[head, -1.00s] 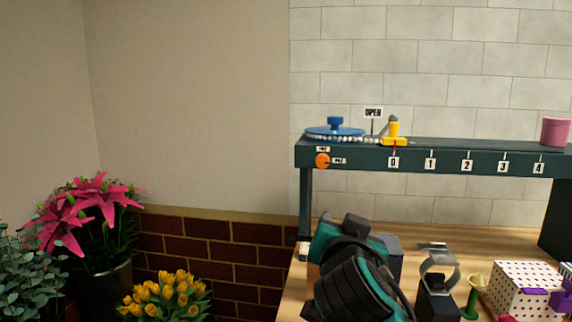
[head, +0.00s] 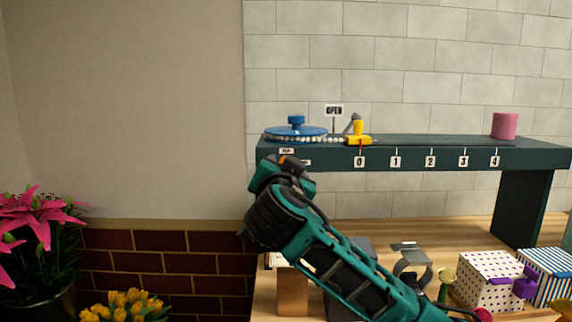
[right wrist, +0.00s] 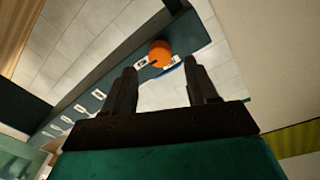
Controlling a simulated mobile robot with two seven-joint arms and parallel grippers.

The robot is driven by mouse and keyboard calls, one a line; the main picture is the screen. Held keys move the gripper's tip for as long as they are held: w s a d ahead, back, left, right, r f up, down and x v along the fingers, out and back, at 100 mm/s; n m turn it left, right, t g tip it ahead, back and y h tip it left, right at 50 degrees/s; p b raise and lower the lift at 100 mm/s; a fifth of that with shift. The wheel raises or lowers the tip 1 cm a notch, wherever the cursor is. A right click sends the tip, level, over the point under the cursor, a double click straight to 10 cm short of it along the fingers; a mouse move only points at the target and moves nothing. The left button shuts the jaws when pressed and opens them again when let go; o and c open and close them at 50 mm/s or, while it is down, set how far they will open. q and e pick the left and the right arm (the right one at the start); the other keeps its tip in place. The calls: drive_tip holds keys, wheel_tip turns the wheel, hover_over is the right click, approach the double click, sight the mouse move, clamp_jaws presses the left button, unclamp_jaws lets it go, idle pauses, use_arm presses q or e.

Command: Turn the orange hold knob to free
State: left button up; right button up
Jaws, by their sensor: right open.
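The orange hold knob (right wrist: 160,52) sits on the front face of the dark rail, at its left end. In the right wrist view the whole knob shows just beyond and between my fingertips, with small labels beside it. In the head view only an orange sliver of the knob (head: 286,158) shows above my right wrist. My right gripper (right wrist: 160,65) is open and empty, its two dark fingers pointing at the knob and seemingly short of it. In the head view my right arm hides the fingers. My left gripper is in neither view.
Below, the wooden table holds a dotted box (head: 490,280) and a striped box (head: 548,275). Flowers stand at left.

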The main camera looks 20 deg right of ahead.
drive_tip(key=shift+x, duration=1.75)
drive_tip(key=shift+c, duration=0.3)
drive_tip(key=c, duration=1)
drive_tip(key=shift+a+f+n, duration=0.1)
drive_tip(key=shift+f+n, duration=0.05)
drive_tip(key=shift+n, duration=0.15)
drive_tip(key=shift+f+n+t+y+p, duration=0.2)
drive_tip(key=shift+n+p, duration=1.25)
drive_tip(key=shift+n, duration=3)
drive_tip(key=shift+r+n+t+y+p, duration=0.2)
drive_tip(key=shift+n+p, duration=1.25)
drive_tip(key=shift+n, duration=3)
drive_tip(key=shift+f+n, duration=0.1)
drive_tip(key=shift+n, duration=0.2)
